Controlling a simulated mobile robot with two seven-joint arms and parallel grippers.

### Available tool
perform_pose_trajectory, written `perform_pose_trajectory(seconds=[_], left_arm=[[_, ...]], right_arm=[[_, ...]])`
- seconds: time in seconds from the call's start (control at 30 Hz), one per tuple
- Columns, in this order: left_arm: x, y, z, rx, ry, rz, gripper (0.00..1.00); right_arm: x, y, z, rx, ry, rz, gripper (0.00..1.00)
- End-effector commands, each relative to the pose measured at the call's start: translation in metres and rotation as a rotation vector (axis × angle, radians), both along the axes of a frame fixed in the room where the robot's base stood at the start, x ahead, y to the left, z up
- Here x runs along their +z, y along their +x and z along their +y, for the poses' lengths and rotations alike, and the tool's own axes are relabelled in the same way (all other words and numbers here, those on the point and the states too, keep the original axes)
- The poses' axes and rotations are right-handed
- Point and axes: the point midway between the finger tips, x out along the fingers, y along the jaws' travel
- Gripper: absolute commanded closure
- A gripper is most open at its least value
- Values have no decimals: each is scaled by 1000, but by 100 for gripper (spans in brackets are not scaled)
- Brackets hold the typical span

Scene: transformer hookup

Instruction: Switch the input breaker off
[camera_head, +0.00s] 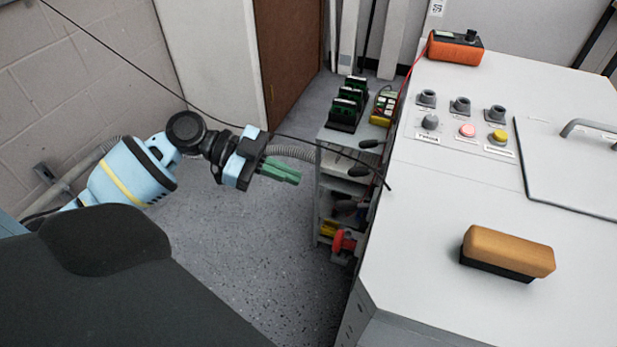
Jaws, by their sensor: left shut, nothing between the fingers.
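My left gripper (285,171) has green fingers and is shut and empty. It hangs over the floor, left of the small grey shelf unit (325,163) and apart from it. No part is clearly readable as the input breaker. A red knob-like part (343,241) sits low on the shelf side, below and right of my gripper. Black handle-like parts (369,143) stick out near the bench edge. A small panel (465,132) on the bench has grey, pink and yellow knobs; its labels are too small to read. My right gripper is not in view.
The white bench (430,215) fills the right side. An orange-brown brush-like block (508,251) and an orange meter (455,47) lie on it. Green terminal-like blocks (347,103) stand on the shelf unit. A thin dark cable crosses near my gripper. The floor (265,240) is clear.

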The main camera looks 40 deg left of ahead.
Motion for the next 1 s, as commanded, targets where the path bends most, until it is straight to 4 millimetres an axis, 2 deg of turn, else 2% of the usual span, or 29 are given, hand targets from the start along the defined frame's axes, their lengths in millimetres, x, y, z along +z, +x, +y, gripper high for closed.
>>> perform_pose_trajectory(seconds=[0.1, 0.3, 0.9, 1.0], left_arm=[[4, -7, 16, 1, 1, 1, 100], [9, -12, 27, 0, 0, 0, 100], [9, -12, 28, 0, 0, -1, 100], [2, -13, 27, 9, 4, 14, 100]], right_arm=[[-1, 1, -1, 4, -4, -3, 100], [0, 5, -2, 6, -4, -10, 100], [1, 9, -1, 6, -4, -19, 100], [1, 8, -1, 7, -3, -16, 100]])
